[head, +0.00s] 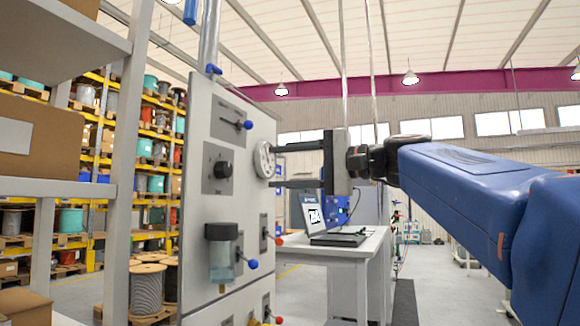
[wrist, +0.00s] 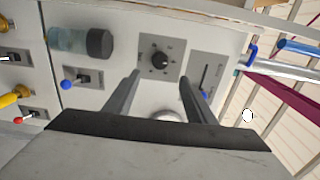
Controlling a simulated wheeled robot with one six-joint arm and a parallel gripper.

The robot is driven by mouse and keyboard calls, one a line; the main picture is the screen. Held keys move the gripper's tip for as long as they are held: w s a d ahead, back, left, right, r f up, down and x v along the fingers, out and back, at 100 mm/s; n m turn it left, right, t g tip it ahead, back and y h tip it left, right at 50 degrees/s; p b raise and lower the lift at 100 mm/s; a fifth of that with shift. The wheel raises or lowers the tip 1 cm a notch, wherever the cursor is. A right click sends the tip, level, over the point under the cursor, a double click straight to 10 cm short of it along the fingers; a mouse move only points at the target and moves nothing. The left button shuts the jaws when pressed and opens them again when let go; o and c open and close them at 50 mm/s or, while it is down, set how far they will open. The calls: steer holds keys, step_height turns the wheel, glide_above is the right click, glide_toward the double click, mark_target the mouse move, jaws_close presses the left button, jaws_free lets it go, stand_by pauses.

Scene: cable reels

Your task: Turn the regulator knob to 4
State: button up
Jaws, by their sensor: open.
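The regulator knob (head: 222,169) is a small black round knob on a square grey plate, on the upper part of a light panel. In the wrist view the knob (wrist: 159,60) shows with small marks around it, too small to read, so its setting cannot be told. My gripper (head: 275,166) is open, with two dark fingers pointing at the panel. In the wrist view my gripper (wrist: 159,77) has its fingers on either side of the knob's plate, with nothing between them. The fingers look short of the knob and apart from it.
A round white gauge (head: 264,160) stands out near my fingertips, partly covered by them. A blue-handled lever (head: 240,124) is above the knob, and a filter bowl (head: 221,258) is below. A desk with a laptop (head: 322,215) stands behind; shelves (head: 70,190) are at left.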

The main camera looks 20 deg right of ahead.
steer(key=shift+v, duration=2.2)
steer(key=s+a+f+n+g+h, duration=0.1)
steer(key=s+a+f+g+h, duration=0.15)
steer(key=f, duration=1.25)
steer(key=s+a+f+n+g+h, duration=0.1)
steer(key=a+f+g+h, duration=0.15)
steer(key=f, duration=1.25)
steer(key=s+d+f+n+g+h, duration=0.1)
steer(key=s+f, duration=0.3)
steer(key=f, duration=0.5)
steer(key=s+d+f+n+g+h, duration=0.1)
steer(key=s+d+f+n+h, duration=0.2)
steer(key=f, duration=0.7)
steer(key=s+d+f+n+g+h, duration=0.1)
steer(key=s+d+f+n+h, duration=0.1)
steer(key=s+f, duration=0.4)
step_height(320, 180, down, 3)
steer(key=shift+f+n+h, duration=0.15)
steer(key=shift+n+h, duration=0.45)
steer(key=shift+n, duration=0.1)
